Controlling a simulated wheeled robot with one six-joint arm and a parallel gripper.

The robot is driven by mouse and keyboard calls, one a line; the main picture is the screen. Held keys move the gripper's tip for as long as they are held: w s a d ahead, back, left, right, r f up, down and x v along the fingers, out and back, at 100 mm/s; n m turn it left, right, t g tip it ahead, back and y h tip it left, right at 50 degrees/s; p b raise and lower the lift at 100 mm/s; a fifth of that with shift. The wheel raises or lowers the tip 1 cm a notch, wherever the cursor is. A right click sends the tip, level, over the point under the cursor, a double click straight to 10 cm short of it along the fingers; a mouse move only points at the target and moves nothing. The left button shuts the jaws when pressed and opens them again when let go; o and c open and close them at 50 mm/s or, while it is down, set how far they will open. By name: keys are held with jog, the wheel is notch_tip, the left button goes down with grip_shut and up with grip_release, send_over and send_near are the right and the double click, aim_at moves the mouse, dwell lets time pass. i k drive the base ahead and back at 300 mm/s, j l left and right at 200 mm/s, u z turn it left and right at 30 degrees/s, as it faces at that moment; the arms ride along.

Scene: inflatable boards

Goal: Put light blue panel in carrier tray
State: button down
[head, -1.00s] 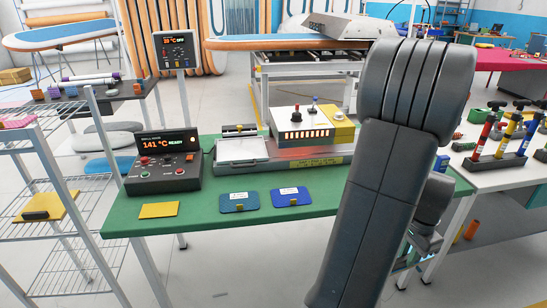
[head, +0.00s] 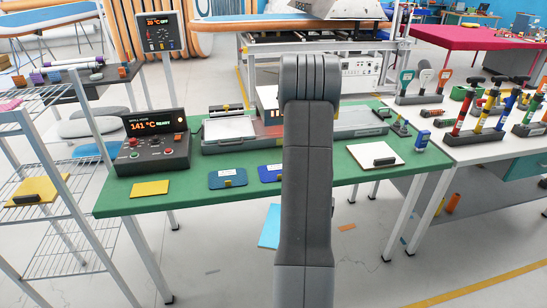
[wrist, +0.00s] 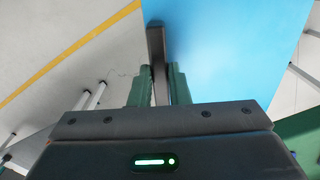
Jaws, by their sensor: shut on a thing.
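The light blue panel (head: 268,230) shows in the head view below the green table's front edge, partly hidden behind my arm. In the wrist view the light blue panel (wrist: 235,45) fills the upper right, with a dark bar-shaped grip (wrist: 157,45) along its edge. My gripper (wrist: 160,72) is shut on this grip, with one green finger on each side. My gripper is hidden behind my arm in the head view. A pale, flat tray (head: 229,129), which looks like the carrier tray, sits on the table at the left end of a metal track. It looks empty.
The green table (head: 190,196) holds a control box (head: 150,147), a yellow plate (head: 150,188), two blue plates (head: 227,179) and a white panel with a black grip (head: 378,153). A wire shelf (head: 55,180) stands left. A white tool table (head: 470,145) stands right.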

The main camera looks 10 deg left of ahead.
aim_at(229, 128)
jog(key=l+u, duration=0.1)
jog(key=u, duration=0.25)
jog(key=i+l+u, duration=0.1)
jog(key=u, duration=0.25)
jog(key=l+u, duration=0.2)
jog(key=u, duration=0.15)
